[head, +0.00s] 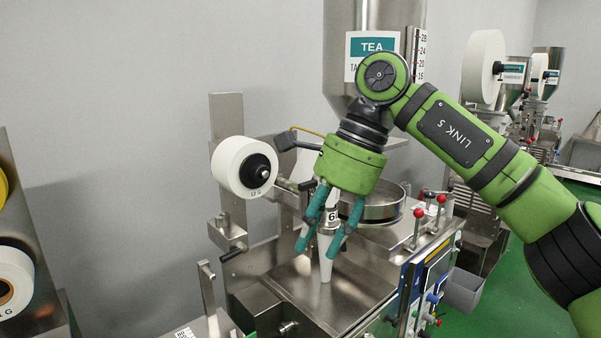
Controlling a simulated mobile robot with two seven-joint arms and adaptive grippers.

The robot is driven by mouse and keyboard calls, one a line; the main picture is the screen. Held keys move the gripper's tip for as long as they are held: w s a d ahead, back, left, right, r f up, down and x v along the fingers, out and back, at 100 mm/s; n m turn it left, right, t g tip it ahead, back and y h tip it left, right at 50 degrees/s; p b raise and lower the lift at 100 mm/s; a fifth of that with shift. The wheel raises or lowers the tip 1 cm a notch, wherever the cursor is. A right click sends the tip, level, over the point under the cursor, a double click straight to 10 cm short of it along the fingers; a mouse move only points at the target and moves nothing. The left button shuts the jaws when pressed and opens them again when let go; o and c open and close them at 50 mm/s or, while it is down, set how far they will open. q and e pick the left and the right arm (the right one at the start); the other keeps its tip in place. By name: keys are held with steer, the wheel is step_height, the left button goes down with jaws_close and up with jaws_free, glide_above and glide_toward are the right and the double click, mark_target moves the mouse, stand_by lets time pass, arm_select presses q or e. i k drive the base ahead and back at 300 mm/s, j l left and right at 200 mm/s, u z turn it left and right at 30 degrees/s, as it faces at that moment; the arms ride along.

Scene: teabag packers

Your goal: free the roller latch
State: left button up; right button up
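A white paper roll (236,167) with a black hub sits on the steel teabag machine (262,310). Below it is a steel block (226,232) with a small black lever (233,253) at its lower edge. I cannot tell for sure which part is the roller latch. My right gripper (318,249) points down, its teal fingers apart, in front of the pale forming tube (326,268) and to the right of the roll. I see nothing held between the fingers. My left gripper is not in view.
A steel hopper (345,85) labelled TEA stands behind my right arm. A round steel pan (385,208) and red-knobbed levers (418,213) are to the right. A control panel (437,265) faces right. Another machine with a roll (14,280) stands at the left edge.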

mark_target(311, 184)
steer(key=i+l+u, duration=0.3)
steer(key=i+l, duration=0.2)
steer(key=i+l+u, duration=0.15)
steer(key=l, duration=0.2)
steer(key=i+l+u, duration=0.35)
steer(key=l, duration=0.35)
steer(key=i+l+u, duration=0.15)
steer(key=l, duration=0.25)
steer(key=i, duration=0.1)
